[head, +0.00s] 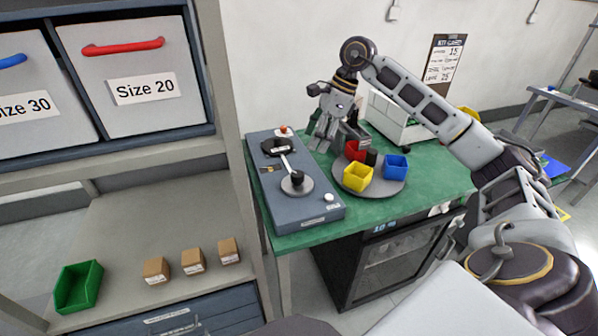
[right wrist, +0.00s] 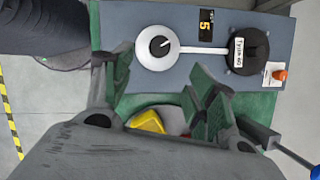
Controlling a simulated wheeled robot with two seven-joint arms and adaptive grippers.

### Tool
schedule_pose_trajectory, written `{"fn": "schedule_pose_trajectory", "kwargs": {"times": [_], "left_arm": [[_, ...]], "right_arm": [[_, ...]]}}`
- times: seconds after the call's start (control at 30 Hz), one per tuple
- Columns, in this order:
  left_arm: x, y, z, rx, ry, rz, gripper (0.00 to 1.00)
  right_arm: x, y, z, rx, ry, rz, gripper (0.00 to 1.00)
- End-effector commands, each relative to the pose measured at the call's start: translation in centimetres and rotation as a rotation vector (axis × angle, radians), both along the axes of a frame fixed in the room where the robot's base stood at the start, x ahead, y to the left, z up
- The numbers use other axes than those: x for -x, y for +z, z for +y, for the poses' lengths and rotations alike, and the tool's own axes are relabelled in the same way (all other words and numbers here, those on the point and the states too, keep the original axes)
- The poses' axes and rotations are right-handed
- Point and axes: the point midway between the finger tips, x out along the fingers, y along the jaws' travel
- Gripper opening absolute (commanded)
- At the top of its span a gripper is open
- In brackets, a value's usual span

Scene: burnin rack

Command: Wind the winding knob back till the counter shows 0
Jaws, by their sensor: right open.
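The winding device (head: 316,209) is a long blue-grey box on the green bench. A round pale disc with a black winding knob (head: 297,178) sits on its top; the knob also shows in the right wrist view (right wrist: 159,45). A pale bar runs from the disc to a black spool (head: 276,147). The counter (right wrist: 206,25) beside the bar shows an orange digit that looks like 5. My right gripper (head: 322,143) is open and empty, above the bench beside the device's right edge, apart from the knob. My left gripper is not in view.
A grey turntable (head: 397,187) with red, yellow (head: 357,180) and blue (head: 395,167) bins stands close right of the device. An orange button (right wrist: 281,75) is at the spool end, a white knob (head: 328,197) at the near end. A shelf (head: 232,110) stands left.

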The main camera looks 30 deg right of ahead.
Motion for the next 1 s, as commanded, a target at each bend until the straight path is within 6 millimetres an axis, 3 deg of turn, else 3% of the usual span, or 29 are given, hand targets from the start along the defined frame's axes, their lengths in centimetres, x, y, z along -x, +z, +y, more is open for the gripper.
{"fn": "schedule_pose_trajectory", "kwargs": {"times": [1.0], "left_arm": [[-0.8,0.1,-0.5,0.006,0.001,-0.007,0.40]], "right_arm": [[-2.2,-11.2,4.1,-0.001,0.000,0.000,0.58]]}}
